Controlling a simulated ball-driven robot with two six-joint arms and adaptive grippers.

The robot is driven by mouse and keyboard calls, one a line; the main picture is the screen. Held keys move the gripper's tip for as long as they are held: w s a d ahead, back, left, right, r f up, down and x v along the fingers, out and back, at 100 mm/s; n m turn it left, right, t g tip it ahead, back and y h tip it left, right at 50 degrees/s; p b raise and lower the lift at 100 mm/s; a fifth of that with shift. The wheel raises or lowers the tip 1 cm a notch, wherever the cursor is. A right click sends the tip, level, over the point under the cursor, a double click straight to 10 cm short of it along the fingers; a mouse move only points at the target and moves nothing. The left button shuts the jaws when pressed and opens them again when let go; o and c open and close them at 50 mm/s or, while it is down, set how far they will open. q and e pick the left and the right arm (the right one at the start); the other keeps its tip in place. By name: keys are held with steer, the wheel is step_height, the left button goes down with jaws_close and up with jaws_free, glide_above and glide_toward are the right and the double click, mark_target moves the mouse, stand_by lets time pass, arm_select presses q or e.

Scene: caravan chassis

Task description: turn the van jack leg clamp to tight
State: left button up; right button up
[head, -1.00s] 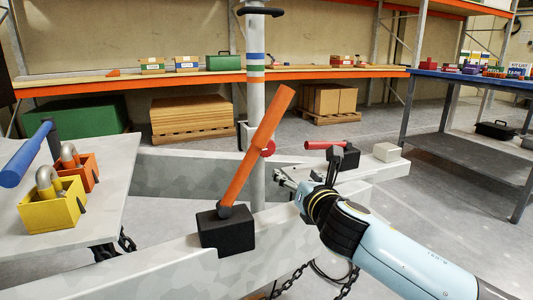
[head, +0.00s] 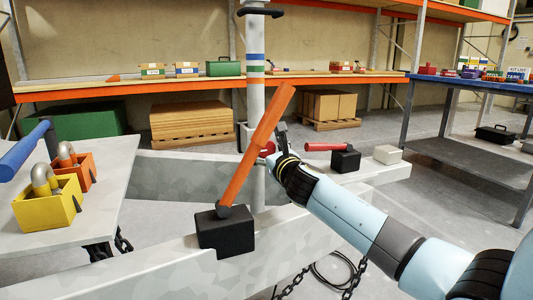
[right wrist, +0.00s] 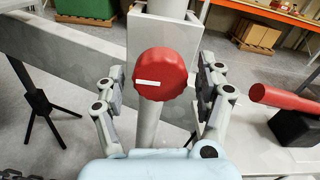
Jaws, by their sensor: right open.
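The jack leg is a pale upright post (head: 256,100) with blue and green bands and a black handle on top. Its clamp is a round red knob (right wrist: 161,75), with a nearly level white mark on its face in the right wrist view. In the head view, the knob (head: 268,149) is partly hidden by the orange lever and my gripper. My right gripper (head: 274,142) is open, and in the right wrist view its fingers (right wrist: 163,88) stand either side of the knob with gaps. My left gripper is out of view.
An orange lever (head: 255,148) on a black block (head: 225,232) leans across in front of the post. A red-handled lever (head: 325,147) sits right of the gripper. A yellow padlock box (head: 47,206) stands on the left plate. Chains hang below the pale chassis beams.

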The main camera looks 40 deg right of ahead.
steer(key=shift+c, duration=0.3)
steer(key=c, duration=1.1)
